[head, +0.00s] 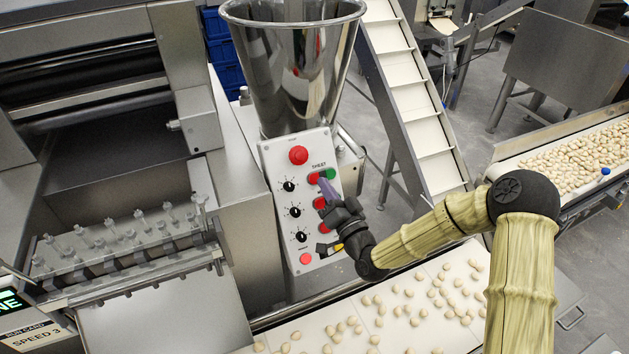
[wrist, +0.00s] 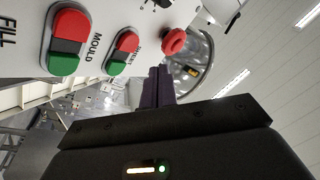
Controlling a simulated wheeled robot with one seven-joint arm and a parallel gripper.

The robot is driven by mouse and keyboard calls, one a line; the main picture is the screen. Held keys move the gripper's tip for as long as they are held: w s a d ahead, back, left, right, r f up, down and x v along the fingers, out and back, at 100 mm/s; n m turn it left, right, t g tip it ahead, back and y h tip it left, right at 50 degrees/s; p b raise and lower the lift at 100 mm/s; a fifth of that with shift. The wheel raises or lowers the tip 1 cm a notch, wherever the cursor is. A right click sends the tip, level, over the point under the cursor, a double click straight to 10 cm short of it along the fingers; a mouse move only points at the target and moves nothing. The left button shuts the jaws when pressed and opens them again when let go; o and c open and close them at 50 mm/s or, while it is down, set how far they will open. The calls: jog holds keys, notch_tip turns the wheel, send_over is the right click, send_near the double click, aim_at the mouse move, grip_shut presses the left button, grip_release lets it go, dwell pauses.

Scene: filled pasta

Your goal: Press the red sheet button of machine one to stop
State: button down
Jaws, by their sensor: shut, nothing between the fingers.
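The control panel (head: 276,175) stands on the machine below a steel hopper. Under its SHEET label sit a red button (head: 314,178) and a green button (head: 331,174). In the wrist view the panel is turned sideways; the SHEET pair shows a red half (wrist: 128,41) and a green half (wrist: 117,66). My gripper (head: 323,184) is shut and empty, its purple fingers just below the SHEET buttons in the head view. In the wrist view its fingertips (wrist: 157,72) are right of and below the red half. I cannot tell whether they touch the panel.
A red mushroom knob (head: 298,155) sits above the SHEET pair; it also shows in the wrist view (wrist: 174,41). Black dials (head: 295,211) and more red buttons lie lower. The hopper (head: 293,70) rises above. A pasta belt (head: 400,311) runs below my arm.

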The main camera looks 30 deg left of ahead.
aim_at(314, 179)
jog(key=shift+w+a+f+b, duration=0.9)
jog(key=shift+a, duration=0.25)
dwell(1.3)
jog(key=shift+w+a+f+b, duration=0.2)
jog(key=shift+a+b, duration=0.1)
jog(key=shift+b, duration=0.25)
jog(key=shift+w+a+f+b, duration=0.2)
jog(key=shift+a+b, duration=0.05)
jog(key=shift+b, duration=0.1)
dwell(0.6)
jog(key=shift+s+d+r, duration=0.4)
jog(key=shift+d, duration=0.15)
dwell(0.4)
